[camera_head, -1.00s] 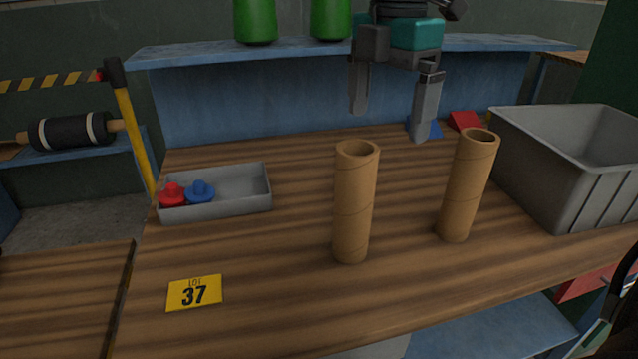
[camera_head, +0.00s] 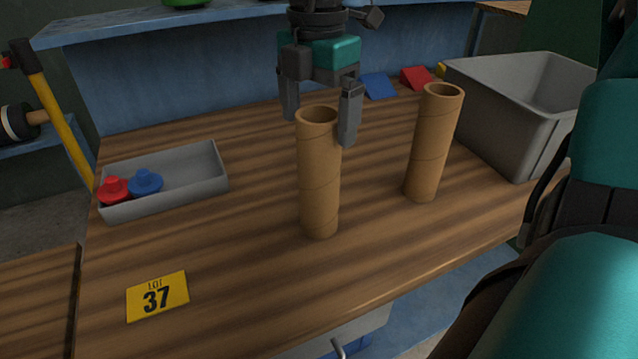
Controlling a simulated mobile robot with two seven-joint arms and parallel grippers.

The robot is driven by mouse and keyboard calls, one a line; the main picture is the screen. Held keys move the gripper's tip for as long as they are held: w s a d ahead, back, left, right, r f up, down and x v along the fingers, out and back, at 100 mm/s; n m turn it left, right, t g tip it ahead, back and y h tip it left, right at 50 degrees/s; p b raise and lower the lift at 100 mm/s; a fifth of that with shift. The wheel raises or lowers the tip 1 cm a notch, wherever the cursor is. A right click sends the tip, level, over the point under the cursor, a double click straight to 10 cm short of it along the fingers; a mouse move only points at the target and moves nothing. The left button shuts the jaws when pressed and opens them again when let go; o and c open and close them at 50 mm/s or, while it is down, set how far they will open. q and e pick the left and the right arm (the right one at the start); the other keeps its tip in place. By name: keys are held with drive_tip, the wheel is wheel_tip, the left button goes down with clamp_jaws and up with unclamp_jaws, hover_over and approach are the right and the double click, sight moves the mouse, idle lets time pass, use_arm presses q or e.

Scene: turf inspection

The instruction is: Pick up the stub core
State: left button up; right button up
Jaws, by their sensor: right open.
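Two upright brown cardboard cores stand on the wooden table: a left core (camera_head: 320,185) and a right core (camera_head: 432,145). They look alike in kind, and I cannot tell by any mark which one is the stub core. My right gripper (camera_head: 319,125) is open and points down at the top of the left core. One finger shows on each side of its rim; whether they are level with the core or a little behind it is hard to tell. No grip on it shows. My left gripper is not in view.
A shallow grey tray (camera_head: 205,180) holds a red knob (camera_head: 113,190) and a blue knob (camera_head: 146,181) at the left. A yellow "LOT 37" card (camera_head: 157,296) lies in front. A grey bin (camera_head: 490,118) stands at the right, with red and blue wedges behind. The table's front middle is clear.

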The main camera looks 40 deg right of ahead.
sight(319, 141)
wheel_tip(319, 141, down, 5)
drive_tip(key=shift+s+r, duration=0.15)
drive_tip(key=shift+r, duration=0.05)
drive_tip(key=c, duration=1.6)
drive_tip(key=shift+r, duration=0.1)
drive_tip(key=shift+c, duration=0.2)
